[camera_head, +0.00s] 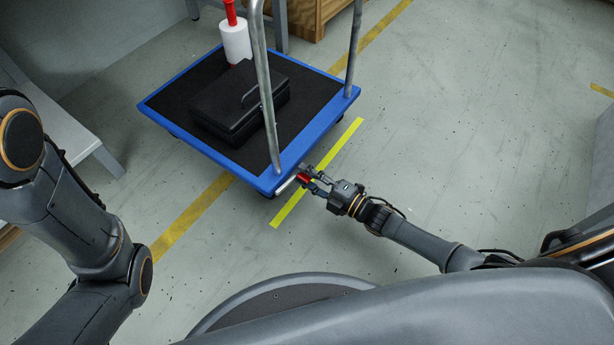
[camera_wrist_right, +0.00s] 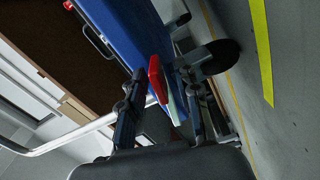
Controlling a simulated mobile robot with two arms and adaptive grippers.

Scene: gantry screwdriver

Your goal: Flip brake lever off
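The blue-edged platform cart (camera_head: 215,150) with a black deck stands on the floor in the head view. Its red brake lever (camera_head: 303,178) is low at the near right corner. In the right wrist view the red lever (camera_wrist_right: 156,80) lies between my finger tips, with a pale green piece (camera_wrist_right: 173,100) beside it. My right gripper (camera_head: 309,178) is at the lever, its fingers apart on either side; it also shows in the wrist view (camera_wrist_right: 160,74). I cannot tell whether a finger touches the lever. My left arm is at the left; its gripper is out of view.
A black case (camera_head: 240,103) and a white roll with a red handle (camera_head: 236,40) are on the cart. The cart's metal handle (camera_head: 265,85) rises near the lever. A grey bench (camera_head: 65,125) stands left. The floor right of the cart is clear.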

